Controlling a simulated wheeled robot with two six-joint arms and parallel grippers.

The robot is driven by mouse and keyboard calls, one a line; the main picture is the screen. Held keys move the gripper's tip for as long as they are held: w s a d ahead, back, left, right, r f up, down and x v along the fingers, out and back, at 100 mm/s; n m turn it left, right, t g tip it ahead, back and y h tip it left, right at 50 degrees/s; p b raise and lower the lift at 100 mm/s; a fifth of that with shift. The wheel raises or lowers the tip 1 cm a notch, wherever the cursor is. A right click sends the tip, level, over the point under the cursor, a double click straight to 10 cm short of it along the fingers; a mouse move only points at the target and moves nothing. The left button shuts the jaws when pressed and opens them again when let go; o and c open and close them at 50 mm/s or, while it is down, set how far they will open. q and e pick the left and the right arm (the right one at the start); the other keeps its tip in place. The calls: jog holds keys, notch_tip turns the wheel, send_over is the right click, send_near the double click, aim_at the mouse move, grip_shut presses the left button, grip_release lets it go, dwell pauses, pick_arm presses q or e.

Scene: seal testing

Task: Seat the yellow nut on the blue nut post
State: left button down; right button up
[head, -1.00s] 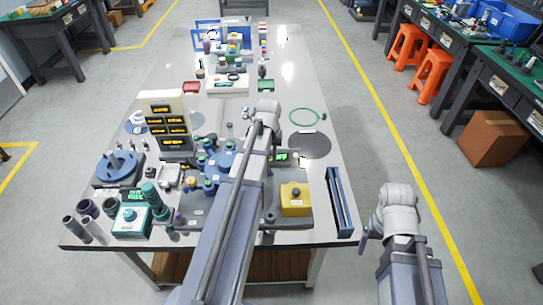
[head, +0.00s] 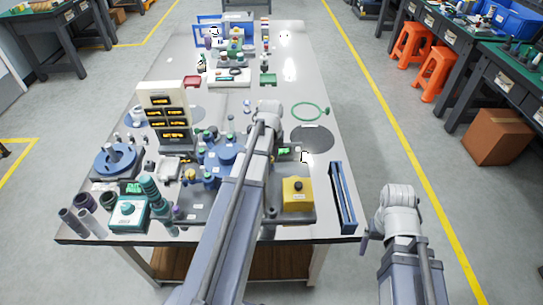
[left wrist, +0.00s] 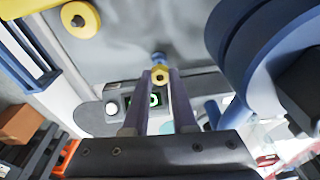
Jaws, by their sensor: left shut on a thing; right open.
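In the left wrist view the yellow nut (left wrist: 160,76) is pinched between the two purple fingertips of my left gripper (left wrist: 160,80). A small blue post (left wrist: 158,57) shows just above the nut in the picture. I cannot tell whether the nut touches it or is apart from it. In the head view my left arm hides the left gripper and the nut. My right gripper (head: 364,244) is only partly seen, off the table's right side, open and with nothing visible in it.
A yellow block with a dark knob (head: 298,196) stands right of my left arm, beside a long blue tray (head: 342,197). A display tower (head: 165,115) and a round blue fixture (head: 115,160) stand left. A large blue round part (left wrist: 232,50) is close to the left gripper's right.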

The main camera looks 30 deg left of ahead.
pick_arm(q)
jog(key=shift+f+b, duration=0.4)
jog(key=shift+f, duration=0.05)
jog(key=c, duration=0.6)
grip_release()
jog(key=shift+c, duration=0.2)
jog(key=shift+r, duration=0.15)
jog(key=shift+r+p, duration=2.45)
jog(key=shift+p, duration=0.1)
jog(key=shift+f, duration=0.1)
